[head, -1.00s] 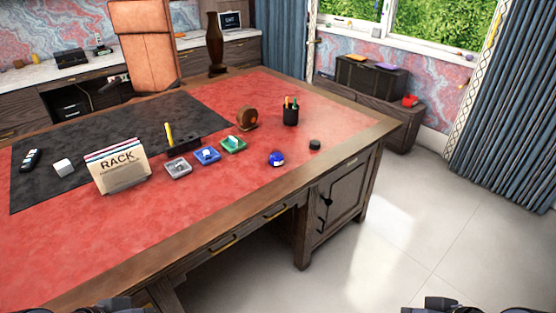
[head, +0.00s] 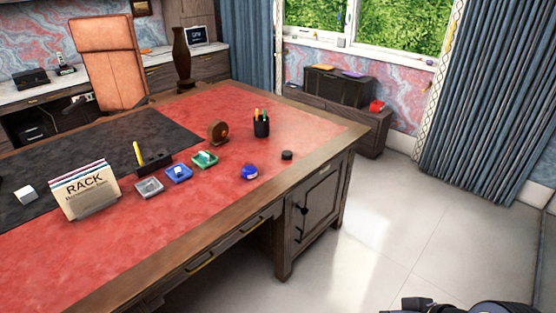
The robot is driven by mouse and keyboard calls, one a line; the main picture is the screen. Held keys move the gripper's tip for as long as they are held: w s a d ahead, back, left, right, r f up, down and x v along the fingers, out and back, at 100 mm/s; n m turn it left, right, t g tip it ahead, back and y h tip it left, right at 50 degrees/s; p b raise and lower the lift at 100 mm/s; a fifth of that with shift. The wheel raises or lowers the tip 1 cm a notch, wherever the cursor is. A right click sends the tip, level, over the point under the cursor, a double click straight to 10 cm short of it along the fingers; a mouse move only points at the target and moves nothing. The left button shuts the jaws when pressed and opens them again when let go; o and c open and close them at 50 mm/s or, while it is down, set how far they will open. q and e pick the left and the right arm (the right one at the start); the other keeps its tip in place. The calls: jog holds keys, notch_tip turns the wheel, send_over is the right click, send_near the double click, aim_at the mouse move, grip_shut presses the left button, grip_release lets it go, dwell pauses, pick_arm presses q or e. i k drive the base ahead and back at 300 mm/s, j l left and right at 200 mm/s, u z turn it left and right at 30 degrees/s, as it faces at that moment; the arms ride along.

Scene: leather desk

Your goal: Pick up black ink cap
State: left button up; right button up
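A small round black cap (head: 287,155) lies on the red leather desk top (head: 225,205), near its right end. A blue ink bottle (head: 250,172) stands to its left and a little nearer to me. Part of my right arm shows at the bottom right corner of the head view, far from the desk items. Its gripper fingers are not visible. My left gripper is out of view.
A black pen cup (head: 261,125), a round brown tape-like object (head: 218,132), several small coloured trays and a RACK paper holder (head: 85,190) stand on the desk. Clear floor (head: 390,240) lies to the desk's right. The desk's wooden edge faces me.

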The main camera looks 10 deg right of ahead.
aim_at(287, 155)
jog(key=i+l+u, duration=0.1)
jog(key=u, duration=0.3)
jog(key=i+l+u, duration=0.15)
jog(key=u, duration=0.3)
jog(key=i+l+u, duration=0.1)
jog(key=l+u, duration=0.15)
jog(key=u, duration=0.15)
jog(key=i+l+u, duration=0.2)
jog(key=l, duration=0.55)
jog(key=i+l+u, duration=0.15)
jog(key=l, duration=0.6)
jog(key=l+u, duration=0.2)
jog(key=l, duration=0.55)
jog(key=i+l, duration=0.1)
jog(key=l, duration=0.55)
